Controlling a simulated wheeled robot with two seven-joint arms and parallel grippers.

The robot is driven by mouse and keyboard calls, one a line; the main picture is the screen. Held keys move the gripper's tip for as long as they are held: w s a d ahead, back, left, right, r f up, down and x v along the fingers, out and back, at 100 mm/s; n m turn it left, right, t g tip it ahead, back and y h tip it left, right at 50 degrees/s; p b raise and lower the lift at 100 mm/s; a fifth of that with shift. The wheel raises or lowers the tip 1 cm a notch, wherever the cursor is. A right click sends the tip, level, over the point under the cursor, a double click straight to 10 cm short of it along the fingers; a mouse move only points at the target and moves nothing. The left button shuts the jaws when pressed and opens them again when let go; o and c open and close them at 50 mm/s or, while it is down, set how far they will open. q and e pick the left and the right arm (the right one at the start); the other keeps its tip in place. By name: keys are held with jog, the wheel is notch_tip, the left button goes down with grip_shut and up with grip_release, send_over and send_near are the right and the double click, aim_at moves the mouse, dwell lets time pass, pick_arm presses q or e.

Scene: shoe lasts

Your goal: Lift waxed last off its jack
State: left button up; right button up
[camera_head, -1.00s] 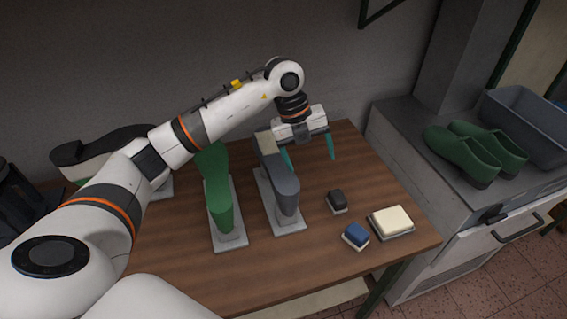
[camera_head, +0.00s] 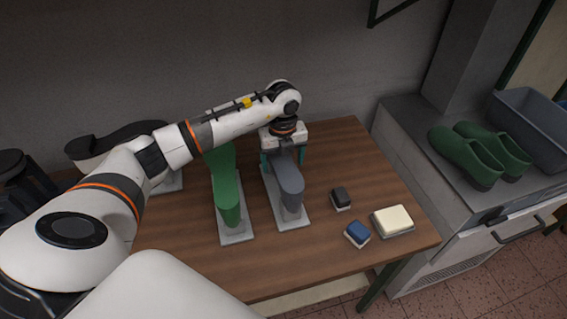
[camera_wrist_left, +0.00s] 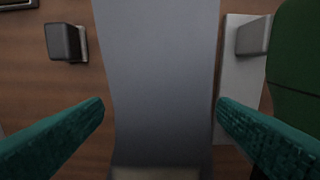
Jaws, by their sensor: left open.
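A grey last (camera_head: 289,180) sits sole up on a jack with a pale base plate (camera_head: 296,222). I cannot tell by look which one is waxed. My left gripper (camera_head: 284,158) points down at the far part of the grey last, one teal finger on each side. In the left wrist view, the grey last (camera_wrist_left: 160,70) lies between the open fingers, with gaps to both. My right gripper is not in view.
A small dark block (camera_head: 341,196), a blue-topped block (camera_head: 357,232) and a cream block (camera_head: 393,219) lie on the wooden table to the right. Green shoes (camera_head: 470,155) and a grey bin (camera_head: 532,125) stand on the cabinet.

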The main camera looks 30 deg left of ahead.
pick_arm(q)
jog(key=shift+f, duration=1.25)
jog(key=c, duration=1.4)
jog(key=shift+r, duration=0.15)
jog(key=shift+c, duration=0.6)
